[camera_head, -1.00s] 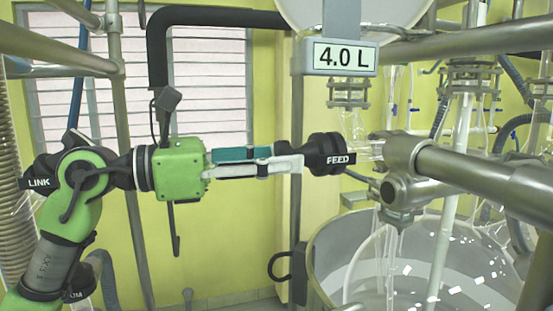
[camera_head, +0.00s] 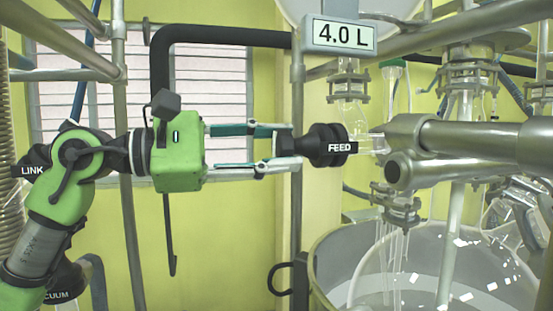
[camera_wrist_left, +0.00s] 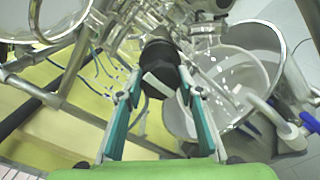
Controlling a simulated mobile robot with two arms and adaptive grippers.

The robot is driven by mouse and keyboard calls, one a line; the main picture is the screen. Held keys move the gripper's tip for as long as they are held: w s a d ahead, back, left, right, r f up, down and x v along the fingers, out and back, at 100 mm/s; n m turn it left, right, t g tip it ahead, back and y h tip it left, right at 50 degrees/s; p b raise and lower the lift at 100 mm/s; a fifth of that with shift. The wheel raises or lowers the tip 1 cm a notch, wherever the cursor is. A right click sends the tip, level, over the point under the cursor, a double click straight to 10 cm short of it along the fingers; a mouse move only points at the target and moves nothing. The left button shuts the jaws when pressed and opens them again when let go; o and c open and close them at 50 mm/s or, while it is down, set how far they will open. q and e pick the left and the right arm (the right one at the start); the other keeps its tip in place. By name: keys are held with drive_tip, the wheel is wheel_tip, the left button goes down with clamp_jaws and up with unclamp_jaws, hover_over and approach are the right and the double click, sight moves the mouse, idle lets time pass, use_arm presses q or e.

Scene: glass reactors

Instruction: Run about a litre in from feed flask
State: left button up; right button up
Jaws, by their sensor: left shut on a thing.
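The black feed valve knob (camera_head: 326,146), labelled FEED, sits on a clear glass valve body (camera_head: 368,145). My left gripper (camera_head: 289,147) comes in level from the left and is shut on the knob's near end. In the left wrist view, the black knob (camera_wrist_left: 160,52) lies between the tips of the teal fingers (camera_wrist_left: 155,92). A readout (camera_head: 340,36) above shows 4.0 L. It hangs below a large round vessel (camera_head: 395,8), cut off by the top edge. I cannot make out liquid flow in the glass. My right gripper is not in view.
Steel pipes and a clamp (camera_head: 405,160) stand close right of the knob. A large reactor bowl (camera_head: 335,250) is below right. A black hook-shaped handle (camera_head: 280,278) is at its left.

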use_arm(q)
drive_tip(key=shift+m+b, duration=0.35)
drive_tip(key=shift+m, duration=0.65)
drive_tip(key=o, duration=1.1)
drive_tip(key=v, duration=1.2)
